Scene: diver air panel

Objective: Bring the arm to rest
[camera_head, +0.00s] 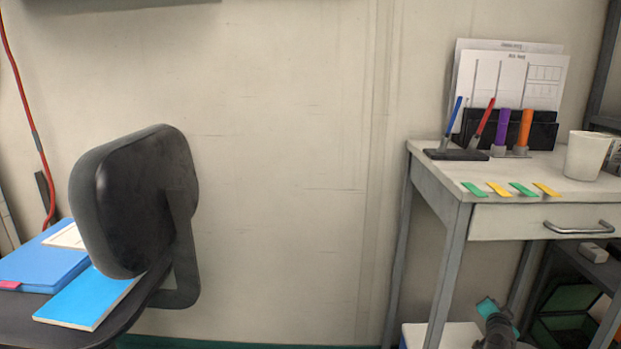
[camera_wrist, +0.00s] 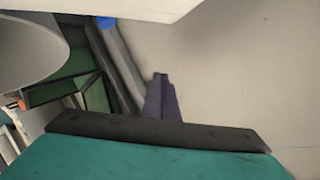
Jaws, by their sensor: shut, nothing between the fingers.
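My gripper (camera_wrist: 161,85) shows in the wrist view as dark fingers beyond a black bar and a teal body. Its fingers are together, with nothing between them. It points towards the pale wall, beside grey posts. In the head view, a grey and teal part of my arm (camera_head: 497,328) shows low at the right, in front of the desk's lower part; I cannot make out the fingers there.
A desk (camera_head: 490,220) with a drawer stands at the right. It carries pens, coloured tabs and a white cup (camera_head: 587,156). A dark chair (camera_head: 135,200) with blue folders (camera_head: 45,262) is at the left. The wall between is clear.

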